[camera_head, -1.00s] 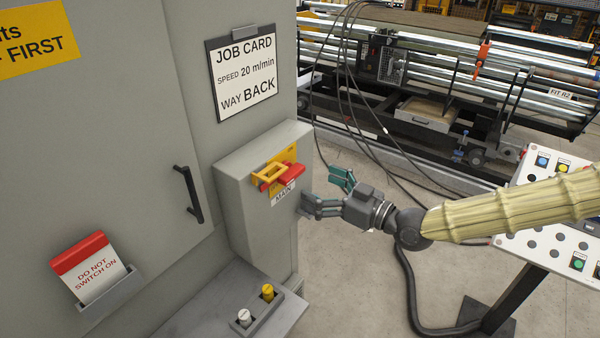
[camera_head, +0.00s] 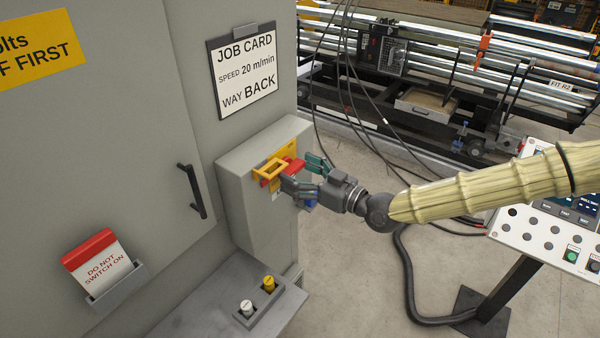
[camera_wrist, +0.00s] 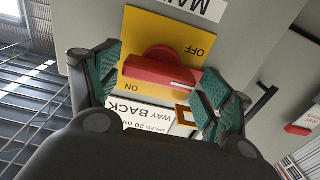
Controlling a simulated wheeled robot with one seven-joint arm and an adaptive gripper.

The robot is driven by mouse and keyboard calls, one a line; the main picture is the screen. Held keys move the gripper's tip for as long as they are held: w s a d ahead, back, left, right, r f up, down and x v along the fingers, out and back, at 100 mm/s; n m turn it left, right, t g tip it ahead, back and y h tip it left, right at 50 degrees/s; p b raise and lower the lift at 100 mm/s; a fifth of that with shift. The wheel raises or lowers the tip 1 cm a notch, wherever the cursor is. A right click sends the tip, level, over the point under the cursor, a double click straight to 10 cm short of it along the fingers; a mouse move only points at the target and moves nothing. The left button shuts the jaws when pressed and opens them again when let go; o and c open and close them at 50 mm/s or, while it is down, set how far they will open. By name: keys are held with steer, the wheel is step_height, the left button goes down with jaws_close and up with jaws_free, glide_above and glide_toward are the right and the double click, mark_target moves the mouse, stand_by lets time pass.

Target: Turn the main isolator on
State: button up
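The main isolator is a red handle (camera_head: 293,165) on a yellow plate on the side box of the grey cabinet. In the wrist view the red handle (camera_wrist: 158,71) lies across the yellow plate (camera_wrist: 143,24), which is marked OFF and ON. My gripper (camera_head: 297,171) is at the isolator, with its green-padded fingers spread. In the wrist view the open fingers (camera_wrist: 160,80) stand on either side of the handle. The right finger is close to the handle's end; I cannot tell whether it touches. A yellow hasp-like loop (camera_head: 269,172) sits beside the handle.
A job card (camera_head: 245,75) hangs above the box. A DO NOT SWITCH ON card (camera_head: 103,265) sits in a holder on the cabinet door. A ledge below carries a white and a yellow knob (camera_head: 268,283). A control panel (camera_head: 555,235) stands at right, and cables hang behind.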

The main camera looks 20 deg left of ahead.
steer(key=c, duration=0.4)
steer(key=shift+f+b, duration=0.1)
steer(key=shift+b, duration=0.4)
steer(key=m+b, duration=0.7)
steer(key=shift+f+m+b, duration=0.1)
steer(key=shift+m+b, duration=0.2)
steer(key=m+b, duration=0.3)
steer(key=m, duration=0.2)
steer(key=shift+m+b, duration=0.3)
steer(key=shift+b, duration=0.1)
steer(key=m+b, duration=0.1)
steer(key=m, duration=0.1)
steer(key=m+b, duration=0.2)
steer(key=shift+r+m, duration=0.2)
steer(key=shift+m, duration=0.1)
